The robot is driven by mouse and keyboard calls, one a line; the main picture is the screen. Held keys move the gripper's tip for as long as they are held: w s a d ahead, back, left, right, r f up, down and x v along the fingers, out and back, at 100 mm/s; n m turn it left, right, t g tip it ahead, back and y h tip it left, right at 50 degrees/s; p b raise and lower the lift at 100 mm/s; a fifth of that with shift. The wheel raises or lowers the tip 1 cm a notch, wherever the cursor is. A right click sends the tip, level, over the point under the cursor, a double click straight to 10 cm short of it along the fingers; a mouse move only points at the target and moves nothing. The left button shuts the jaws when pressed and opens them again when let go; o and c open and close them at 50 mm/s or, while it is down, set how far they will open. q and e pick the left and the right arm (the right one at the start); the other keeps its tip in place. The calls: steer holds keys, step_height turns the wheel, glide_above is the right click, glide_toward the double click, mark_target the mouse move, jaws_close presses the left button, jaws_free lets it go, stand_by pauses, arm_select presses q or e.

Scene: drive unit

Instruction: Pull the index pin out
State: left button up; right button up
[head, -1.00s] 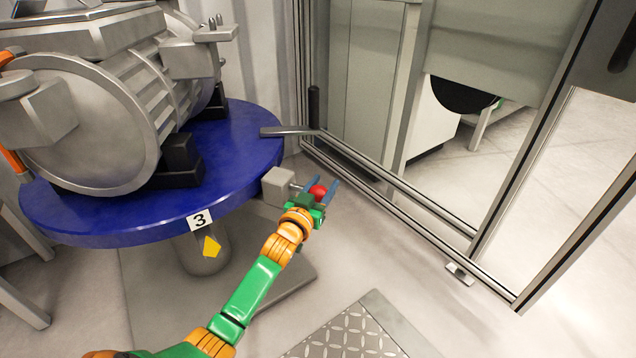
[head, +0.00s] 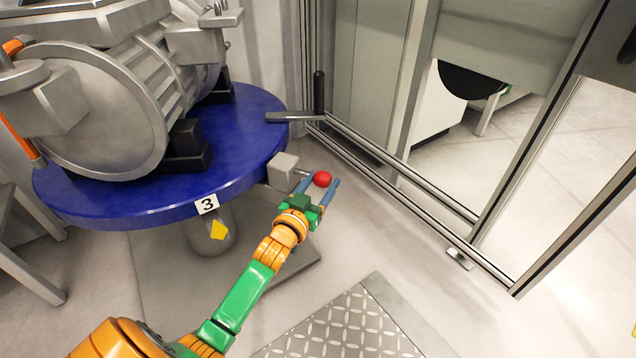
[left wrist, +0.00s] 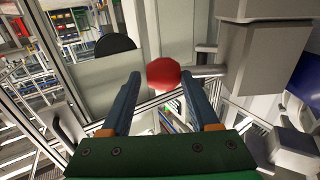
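The index pin has a red ball knob (head: 322,178) on a short shaft that enters a grey block (head: 283,171) at the rim of the blue round table (head: 120,213). My left gripper (head: 322,180) is open, with one blue finger on each side of the knob near the fingertips. In the left wrist view the red knob (left wrist: 163,73) sits between the tips of the open fingers (left wrist: 161,78), with a gap visible at least on the left. The shaft runs right from it to the grey block (left wrist: 250,65). My right gripper is not in view.
A large grey motor housing (head: 90,110) stands on the blue table. A grey lever with a black upright handle (head: 319,92) is behind the pin. An aluminium frame (head: 400,180) stands to the right. Floor around a tread plate (head: 345,325) is clear.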

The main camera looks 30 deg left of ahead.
arm_select(q)
steer(key=shift+s+d, duration=0.2)
steer(key=shift+s, duration=1)
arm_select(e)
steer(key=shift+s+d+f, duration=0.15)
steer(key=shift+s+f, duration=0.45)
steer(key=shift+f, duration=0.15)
